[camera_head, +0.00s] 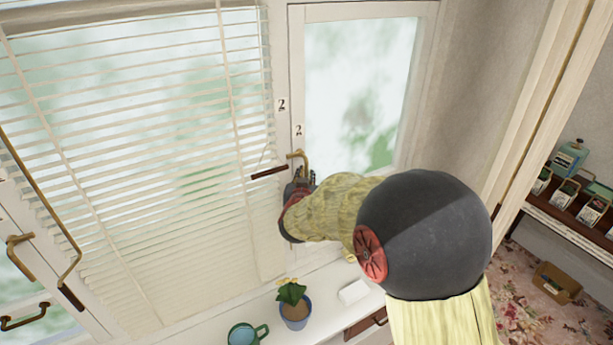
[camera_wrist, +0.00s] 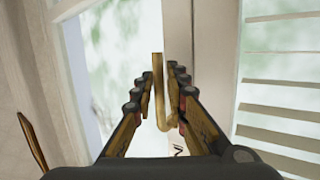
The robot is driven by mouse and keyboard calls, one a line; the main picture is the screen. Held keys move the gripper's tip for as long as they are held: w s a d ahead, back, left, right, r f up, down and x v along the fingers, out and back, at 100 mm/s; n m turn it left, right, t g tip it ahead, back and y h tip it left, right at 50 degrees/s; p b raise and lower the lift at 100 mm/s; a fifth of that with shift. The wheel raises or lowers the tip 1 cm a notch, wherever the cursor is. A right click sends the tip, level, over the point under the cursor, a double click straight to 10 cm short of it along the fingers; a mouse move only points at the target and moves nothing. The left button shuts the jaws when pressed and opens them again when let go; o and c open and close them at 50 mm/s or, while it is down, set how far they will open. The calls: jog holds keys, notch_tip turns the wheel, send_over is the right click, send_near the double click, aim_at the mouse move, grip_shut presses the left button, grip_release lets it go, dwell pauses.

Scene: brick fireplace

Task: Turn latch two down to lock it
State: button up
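Latch two (camera_head: 299,155) is a small brass handle on the white window frame, just under the labels marked 2. In the wrist view the brass latch (camera_wrist: 158,85) stands upright between my fingers. My gripper (camera_head: 301,181) is at the window frame, just below the top of the latch. In the wrist view my gripper (camera_wrist: 162,80) has its fingers apart on either side of the latch, with narrow gaps visible. The lower part of the latch is hidden by my gripper in the head view.
A dark-gripped handle (camera_head: 269,172) hangs just left of my gripper, before the white blinds (camera_head: 130,120). Another brass latch (camera_head: 20,256) is at far left. A potted plant (camera_head: 294,308), a teal mug (camera_head: 243,335) and a white block (camera_head: 353,292) stand on the sill below.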

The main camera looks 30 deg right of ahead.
jog(key=shift+o, duration=1.3)
jog(key=v, duration=1.2)
